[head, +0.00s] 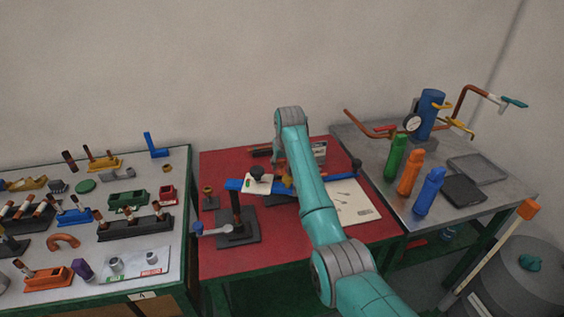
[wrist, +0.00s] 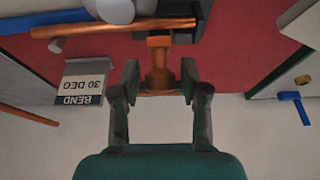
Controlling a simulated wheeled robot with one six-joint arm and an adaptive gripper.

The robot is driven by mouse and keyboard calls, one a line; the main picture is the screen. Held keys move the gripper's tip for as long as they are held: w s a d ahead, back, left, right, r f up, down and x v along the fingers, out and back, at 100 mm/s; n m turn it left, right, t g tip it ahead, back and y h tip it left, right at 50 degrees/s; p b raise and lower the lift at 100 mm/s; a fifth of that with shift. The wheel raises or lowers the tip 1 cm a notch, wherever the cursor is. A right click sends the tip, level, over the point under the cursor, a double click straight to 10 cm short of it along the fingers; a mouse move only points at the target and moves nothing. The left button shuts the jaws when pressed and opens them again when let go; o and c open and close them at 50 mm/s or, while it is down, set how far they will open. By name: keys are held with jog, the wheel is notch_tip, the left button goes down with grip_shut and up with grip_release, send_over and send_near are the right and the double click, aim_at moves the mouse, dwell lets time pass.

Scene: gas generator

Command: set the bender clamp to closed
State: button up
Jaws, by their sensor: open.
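The bender on the red table has a long blue bar (head: 238,185), dark parts and a black stand (head: 238,226). In the wrist view an orange handle (wrist: 160,68), which looks like the clamp lever, sticks out from a dark block (wrist: 183,30) beside a copper pipe (wrist: 110,27). My gripper (wrist: 160,82) is open, with one finger on each side of the handle and visible gaps between. In the head view my arm hides most of the gripper and the handle.
A sign reading BEND 30 DEG (wrist: 82,83) stands near the gripper. A grey bench (head: 160,185) with fittings is on the left. A metal table (head: 384,165) with three bottles and a gauge stand is on the right. A white sheet (head: 352,207) lies on the red table.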

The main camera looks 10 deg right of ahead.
jog(key=shift+r, duration=0.25)
jog(key=shift+r, duration=0.25)
jog(key=v, duration=1.1)
jog(key=shift+s, duration=0.25)
jog(key=shift+a, duration=0.15)
